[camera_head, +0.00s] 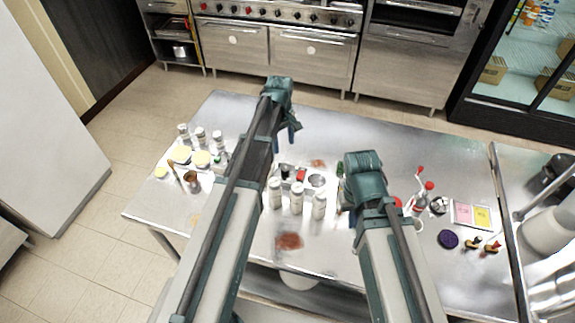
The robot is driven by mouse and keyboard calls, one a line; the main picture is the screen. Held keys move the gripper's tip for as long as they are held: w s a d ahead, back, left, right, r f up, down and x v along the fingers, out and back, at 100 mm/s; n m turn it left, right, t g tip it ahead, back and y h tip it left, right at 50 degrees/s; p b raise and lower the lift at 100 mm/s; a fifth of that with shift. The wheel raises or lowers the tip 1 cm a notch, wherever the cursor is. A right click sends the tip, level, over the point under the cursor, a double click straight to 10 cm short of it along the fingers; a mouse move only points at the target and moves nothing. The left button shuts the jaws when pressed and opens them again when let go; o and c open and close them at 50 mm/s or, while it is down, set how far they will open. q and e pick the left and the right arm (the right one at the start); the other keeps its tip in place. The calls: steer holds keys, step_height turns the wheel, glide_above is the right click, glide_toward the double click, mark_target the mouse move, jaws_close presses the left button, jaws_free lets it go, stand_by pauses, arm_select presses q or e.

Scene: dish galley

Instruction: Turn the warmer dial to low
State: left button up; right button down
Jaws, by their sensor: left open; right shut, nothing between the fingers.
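I cannot pick out the warmer dial for sure. A row of red and black knobs (277,12) runs along the front panel of the range at the back. My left gripper (292,134) hangs below its wrist over the middle of the steel table (400,150), open and holding nothing that I can see. My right gripper (351,217) points down over the table right of the white bottles, mostly hidden behind its own wrist. It is shut and empty. Neither gripper is near the range knobs.
White bottles (297,198) stand mid-table, with small dark and red items (300,174) behind them. Jars (201,159) crowd the left end. Red-topped bottles (423,196), a purple disc (448,239) and a pink-and-yellow tray (453,220) lie right. The back right tabletop is clear.

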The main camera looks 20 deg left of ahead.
mark_target(285, 169)
arm_select(q)
steer(key=f+b, duration=0.8)
steer(key=f, duration=0.1)
steer(key=f+b, duration=0.4)
steer(key=b, duration=0.1)
steer(key=shift+w+d+f, duration=0.15)
steer(key=shift+w+f, duration=0.15)
arm_select(e)
step_height(285, 169, down, 14)
steer(key=shift+r, duration=0.2)
arm_select(q)
jaws_close()
